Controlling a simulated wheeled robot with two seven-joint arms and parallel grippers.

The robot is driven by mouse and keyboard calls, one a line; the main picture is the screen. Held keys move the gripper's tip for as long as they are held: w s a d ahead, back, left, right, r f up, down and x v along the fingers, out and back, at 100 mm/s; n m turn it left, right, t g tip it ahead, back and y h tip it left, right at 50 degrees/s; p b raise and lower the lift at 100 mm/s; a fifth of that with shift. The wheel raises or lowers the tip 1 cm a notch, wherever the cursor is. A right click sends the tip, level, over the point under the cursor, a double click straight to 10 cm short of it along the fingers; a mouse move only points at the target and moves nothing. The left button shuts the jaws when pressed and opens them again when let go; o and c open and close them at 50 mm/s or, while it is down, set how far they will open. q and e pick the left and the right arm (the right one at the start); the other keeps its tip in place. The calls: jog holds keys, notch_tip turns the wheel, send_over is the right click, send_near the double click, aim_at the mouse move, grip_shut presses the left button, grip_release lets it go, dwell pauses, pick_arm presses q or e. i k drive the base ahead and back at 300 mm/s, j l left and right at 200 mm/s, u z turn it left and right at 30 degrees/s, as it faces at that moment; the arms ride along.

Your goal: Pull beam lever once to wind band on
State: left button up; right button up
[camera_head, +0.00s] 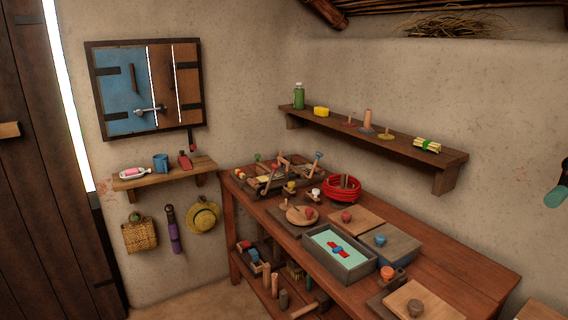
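A small wooden loom-like frame (268,183) sits at the far left end of the workbench, against the wall corner. Several short sticks and levers stand up from it. One tilted stick has a blue top (318,155), and a green knob (257,157) shows at its back left. I cannot tell which of these is the beam lever, and the band is too small to make out.
The workbench (440,255) also holds a red coil (342,188), a round wooden plate (301,215), a tray with pale green inside (340,255) and lidded boxes. A long shelf (400,142) hangs above the bench. A smaller shelf (150,178) hangs left.

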aim_at(275, 166)
jog(key=i+j+z, duration=0.7)
jog(key=i+j, duration=0.3)
jog(key=j, duration=0.1)
